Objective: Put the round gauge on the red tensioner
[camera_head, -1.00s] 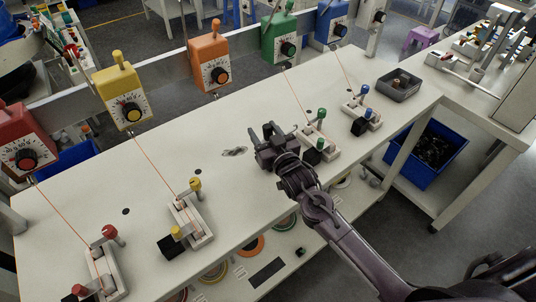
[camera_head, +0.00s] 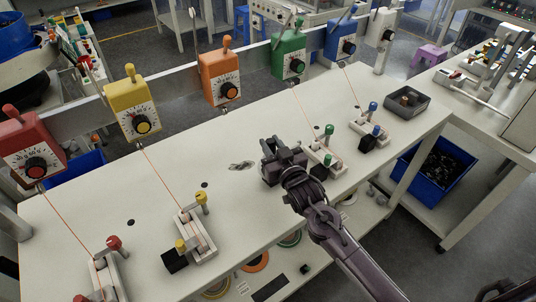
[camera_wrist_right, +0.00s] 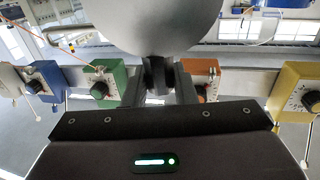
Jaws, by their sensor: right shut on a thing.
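The red tensioner (camera_head: 28,145) hangs at the far left of the rail in the head view, with a red knob on top and a dial on its front. My right gripper (camera_head: 271,160) is over the middle of the table, left of the green-posted clamp and far from the red tensioner. In the right wrist view a large grey round-edged thing (camera_wrist_right: 155,22), apparently the round gauge from its plain side, has a dark stem between my shut fingers (camera_wrist_right: 158,82). Its face is hidden, and I cannot make it out in the head view. My left gripper is not in view.
Yellow (camera_head: 134,106), orange (camera_head: 219,75), green (camera_head: 289,53) and blue (camera_head: 340,38) tensioners hang along the rail. Several clamps with coloured posts stand on the white table (camera_head: 100,195), and thin cords run to tensioners. A grey bin (camera_head: 408,101) stands at the right.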

